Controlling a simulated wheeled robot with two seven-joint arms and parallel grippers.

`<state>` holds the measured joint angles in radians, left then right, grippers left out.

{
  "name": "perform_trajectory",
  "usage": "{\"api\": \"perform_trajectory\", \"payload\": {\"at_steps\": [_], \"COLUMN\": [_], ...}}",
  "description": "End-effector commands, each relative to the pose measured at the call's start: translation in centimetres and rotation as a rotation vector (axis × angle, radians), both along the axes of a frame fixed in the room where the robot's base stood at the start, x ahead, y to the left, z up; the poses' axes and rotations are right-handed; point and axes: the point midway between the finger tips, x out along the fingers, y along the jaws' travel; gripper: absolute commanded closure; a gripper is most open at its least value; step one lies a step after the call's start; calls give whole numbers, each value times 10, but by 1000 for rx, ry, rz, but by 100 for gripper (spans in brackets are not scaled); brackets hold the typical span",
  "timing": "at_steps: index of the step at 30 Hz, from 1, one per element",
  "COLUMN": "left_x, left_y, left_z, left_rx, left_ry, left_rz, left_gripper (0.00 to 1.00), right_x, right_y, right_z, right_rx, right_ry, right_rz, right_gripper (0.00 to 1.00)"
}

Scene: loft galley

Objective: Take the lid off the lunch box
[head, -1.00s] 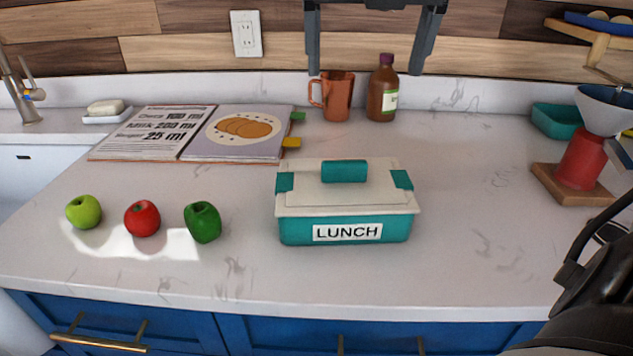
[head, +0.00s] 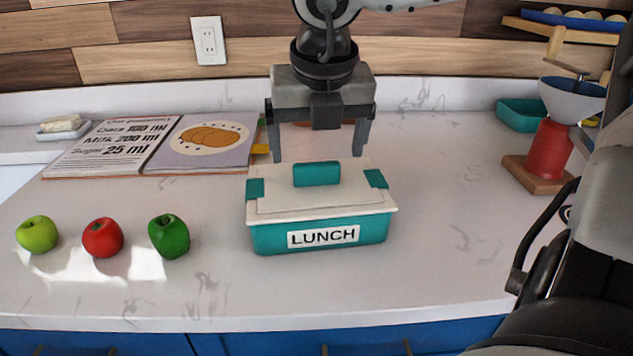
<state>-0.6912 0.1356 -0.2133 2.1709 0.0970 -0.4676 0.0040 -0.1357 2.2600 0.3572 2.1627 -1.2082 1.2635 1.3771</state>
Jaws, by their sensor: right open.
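The lunch box (head: 268,240) is teal with a "LUNCH" label and stands on the white counter in the middle of the head view. Its cream lid (head: 285,204) sits on top, with a teal handle (head: 316,174) and teal clips at the left and right. My right gripper (head: 318,158) points down above and around the handle in the picture, with one finger to each side. It is open and empty. Whether its fingertips are level with the handle or behind it I cannot tell. My left gripper does not show.
A red grinder (head: 550,150) on a wooden base and a teal dish (head: 520,115) stand at the right.

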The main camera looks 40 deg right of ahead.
Motion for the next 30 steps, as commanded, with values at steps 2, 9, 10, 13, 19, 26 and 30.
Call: {"api": "perform_trajectory", "payload": {"at_steps": [2, 9, 10, 13, 19, 26, 30], "left_x": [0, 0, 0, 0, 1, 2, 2], "left_y": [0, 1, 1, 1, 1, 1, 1], "left_z": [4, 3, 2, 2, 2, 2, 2], "left_rx": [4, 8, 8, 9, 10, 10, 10], "left_ry": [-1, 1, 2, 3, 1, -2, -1], "left_rz": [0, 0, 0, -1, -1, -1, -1], "left_gripper": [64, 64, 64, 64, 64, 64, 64], "right_x": [2, 9, 10, 10, 10, 10, 10], "right_y": [-2, -7, -7, -7, -7, -7, -7], "right_z": [-12, -38, -39, -39, -39, -38, -38], "right_rx": [4, 2, 3, 2, 2, 1, 1], "right_ry": [7, 3, 2, 1, 1, 0, 0], "right_rz": [-1, 0, 0, 0, 0, 0, 0], "right_gripper": [11, 11, 11, 11, 39, 60, 60]}}
